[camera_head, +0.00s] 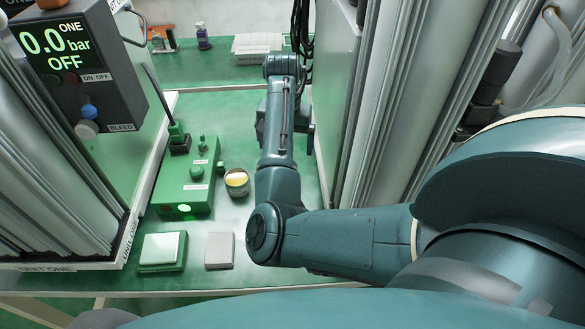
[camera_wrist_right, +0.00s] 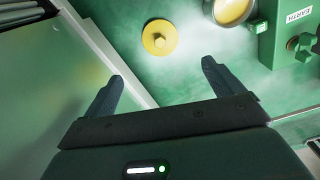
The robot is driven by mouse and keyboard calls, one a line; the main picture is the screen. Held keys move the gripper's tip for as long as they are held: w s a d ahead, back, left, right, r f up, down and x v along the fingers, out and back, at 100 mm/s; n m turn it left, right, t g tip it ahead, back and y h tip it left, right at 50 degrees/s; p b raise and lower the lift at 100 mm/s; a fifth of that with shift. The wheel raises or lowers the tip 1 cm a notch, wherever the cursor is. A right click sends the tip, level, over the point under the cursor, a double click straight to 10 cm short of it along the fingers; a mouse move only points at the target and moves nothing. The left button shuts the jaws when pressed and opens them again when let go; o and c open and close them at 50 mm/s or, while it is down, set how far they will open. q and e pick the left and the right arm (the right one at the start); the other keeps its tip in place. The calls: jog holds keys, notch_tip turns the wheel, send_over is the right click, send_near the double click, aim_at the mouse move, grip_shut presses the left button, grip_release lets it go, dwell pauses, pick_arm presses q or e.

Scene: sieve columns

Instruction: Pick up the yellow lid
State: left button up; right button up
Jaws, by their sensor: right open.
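The yellow lid (camera_wrist_right: 159,37) is a round disc with a small raised knob in its middle. It lies flat on the green bench top in the right wrist view. I cannot make it out in the head view. My right gripper (camera_wrist_right: 163,72) is open and empty. In the wrist picture its two dark fingertips appear just below the lid, one to each side, and do not touch it. In the head view my right arm reaches over the bench and the jaws cannot be made out. My left gripper is not in view.
An open round jar with pale yellow contents (camera_head: 237,182) stands beside a green box (camera_head: 185,185) with knobs. A display unit (camera_head: 75,55) reads 0.0 bar, OFF. Tall metal columns flank the bench. A green block (camera_head: 163,251) and grey block (camera_head: 220,250) sit in front.

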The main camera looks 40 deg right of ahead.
jog(key=f, duration=1.2)
jog(key=shift+s+a+f, duration=0.15)
jog(key=shift+a+f, duration=0.05)
jog(key=shift+f, duration=0.2)
jog(key=c, duration=1)
